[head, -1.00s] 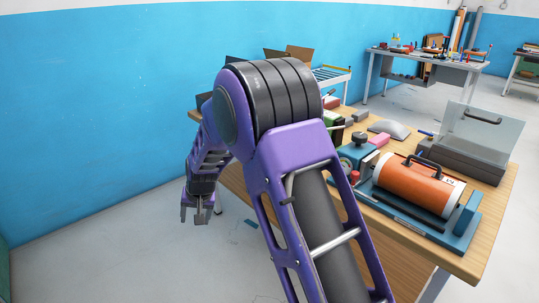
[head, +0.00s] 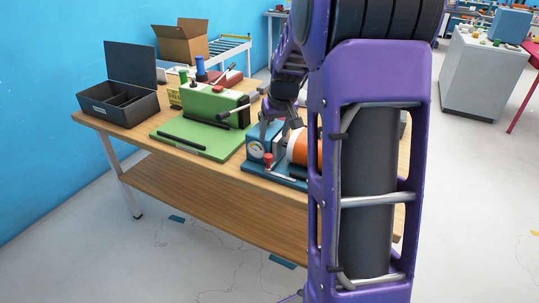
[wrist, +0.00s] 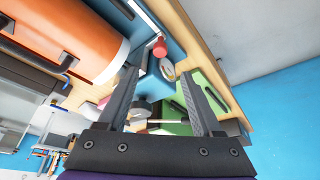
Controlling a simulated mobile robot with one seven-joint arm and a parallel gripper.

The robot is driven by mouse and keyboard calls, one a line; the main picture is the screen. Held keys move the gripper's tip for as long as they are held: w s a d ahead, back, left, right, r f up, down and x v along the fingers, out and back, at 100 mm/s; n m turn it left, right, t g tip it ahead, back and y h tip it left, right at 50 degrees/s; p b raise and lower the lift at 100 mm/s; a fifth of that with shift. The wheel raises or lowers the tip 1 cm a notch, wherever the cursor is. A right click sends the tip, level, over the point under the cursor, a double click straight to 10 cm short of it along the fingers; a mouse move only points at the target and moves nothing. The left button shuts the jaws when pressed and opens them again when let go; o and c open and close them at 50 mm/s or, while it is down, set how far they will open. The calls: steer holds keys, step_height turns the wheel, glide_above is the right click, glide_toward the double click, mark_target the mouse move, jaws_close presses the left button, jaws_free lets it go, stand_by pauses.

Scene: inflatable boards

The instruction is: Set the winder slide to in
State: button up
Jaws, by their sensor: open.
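A blue-based machine with an orange drum (head: 300,148) stands on the wooden table, partly hidden by my arm. It carries a round white gauge (head: 256,151) and a red knob (head: 268,160). I cannot tell for sure which part is the winder slide. My gripper (head: 281,126) is above the gauge end of this machine, fingers pointing down. In the wrist view my gripper (wrist: 157,75) is open and empty. The red knob (wrist: 160,47) and gauge (wrist: 168,70) show just beyond the fingertips, with the orange drum (wrist: 60,35) to the left.
A green machine (head: 213,106) with a lever stands on the table left of the drum machine. A black open-lidded box (head: 118,103) is at the left end, and a cardboard box (head: 181,42) stands behind. The floor (head: 90,230) before the table is clear.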

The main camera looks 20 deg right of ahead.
mark_target(269, 156)
steer(key=x, duration=1.2)
steer(key=shift+w+f+b, duration=0.15)
steer(key=shift+f+b, duration=0.05)
steer(key=shift+b, duration=0.15)
jaws_close()
stand_by(0.7)
